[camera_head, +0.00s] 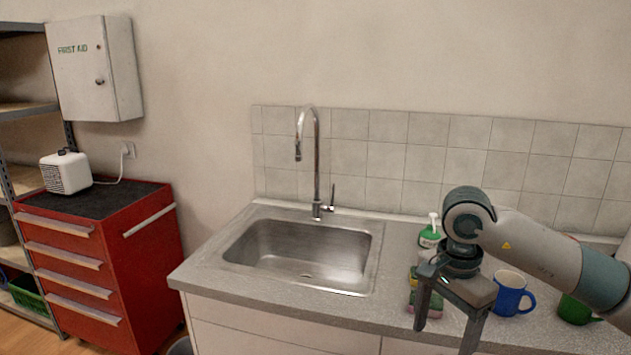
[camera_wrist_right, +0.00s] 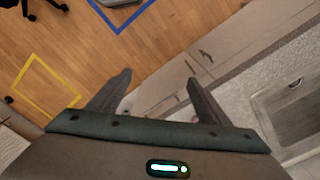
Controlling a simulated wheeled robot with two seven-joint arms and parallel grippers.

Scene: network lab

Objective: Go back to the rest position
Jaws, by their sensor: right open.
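My right gripper (camera_head: 447,312) hangs at the right of the head view, over the front of the counter, with its fingers apart and nothing between them. In the right wrist view the open gripper (camera_wrist_right: 158,85) shows wooden floor and the counter's edge beyond its fingertips. My right arm comes in from the right edge and passes in front of part of the counter. My left gripper is not in either view.
The counter (camera_head: 399,304) holds a sink (camera_head: 300,255) with a tall faucet (camera_head: 317,165). Near my right gripper stand a green-labelled bottle (camera_head: 429,237), sponges (camera_head: 411,302), a blue mug (camera_head: 512,293) and a green mug (camera_head: 574,310). A red drawer cabinet (camera_head: 110,265) stands left.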

